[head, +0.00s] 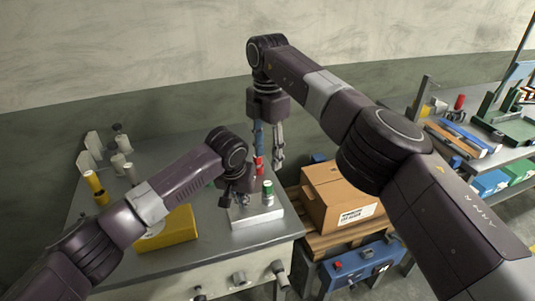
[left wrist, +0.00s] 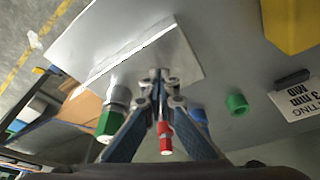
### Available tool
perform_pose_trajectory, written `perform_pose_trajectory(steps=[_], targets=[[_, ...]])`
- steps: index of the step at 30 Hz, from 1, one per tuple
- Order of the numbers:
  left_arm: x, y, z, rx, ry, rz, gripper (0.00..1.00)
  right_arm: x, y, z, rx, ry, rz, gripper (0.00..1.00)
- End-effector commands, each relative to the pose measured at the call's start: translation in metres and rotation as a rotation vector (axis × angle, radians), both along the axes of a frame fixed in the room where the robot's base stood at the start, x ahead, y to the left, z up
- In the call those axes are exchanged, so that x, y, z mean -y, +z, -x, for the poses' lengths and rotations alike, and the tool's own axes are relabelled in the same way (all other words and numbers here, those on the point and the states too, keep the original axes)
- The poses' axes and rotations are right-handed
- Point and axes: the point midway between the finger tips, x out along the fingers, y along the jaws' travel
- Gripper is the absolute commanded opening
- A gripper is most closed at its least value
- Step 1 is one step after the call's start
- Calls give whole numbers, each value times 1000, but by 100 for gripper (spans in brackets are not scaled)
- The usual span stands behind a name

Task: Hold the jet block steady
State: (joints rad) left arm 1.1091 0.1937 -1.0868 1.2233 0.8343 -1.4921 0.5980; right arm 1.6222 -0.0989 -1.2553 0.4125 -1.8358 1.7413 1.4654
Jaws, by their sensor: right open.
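The jet block (head: 262,217) is a pale metal block on the grey bench near its front right edge. In the left wrist view it is the bright slab (left wrist: 180,55). A green-topped jet (head: 267,188) stands at it, and a red one (head: 259,165) shows behind. The wrist view shows the green (left wrist: 108,123) and red (left wrist: 165,137) parts beside and between my fingers. My left gripper (head: 228,204) is low over the block's left part. Its fingertips (left wrist: 158,76) meet at the block; contact is unclear. My right gripper (head: 267,165) hangs open above and behind the block.
A yellow block (head: 180,226) lies left of the jet block. Pale cylinders (head: 120,162) and a yellow one (head: 95,184) stand at the bench's back left. A cardboard box (head: 335,195) sits right of the bench.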

Motion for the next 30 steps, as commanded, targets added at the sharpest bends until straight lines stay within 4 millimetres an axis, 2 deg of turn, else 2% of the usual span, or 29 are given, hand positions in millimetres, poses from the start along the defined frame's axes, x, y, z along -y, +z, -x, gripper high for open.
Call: perform_pose_trajectory(steps=[1,9,17,23,30], targets=[[-2,-10,6,-20,1,-7,0,0,1,0,1,-80,1,43],[-2,-10,6,-20,1,-7,0,0,5,0,2,-430,1,43],[-2,-10,6,-20,1,-8,0,0,0,0,0,-538,1,43],[-2,-10,6,-20,1,-8,0,0,-28,1,-3,-538,0,43],[-2,-10,6,-20,1,-8,0,0,-75,1,-3,-538,0,43]])
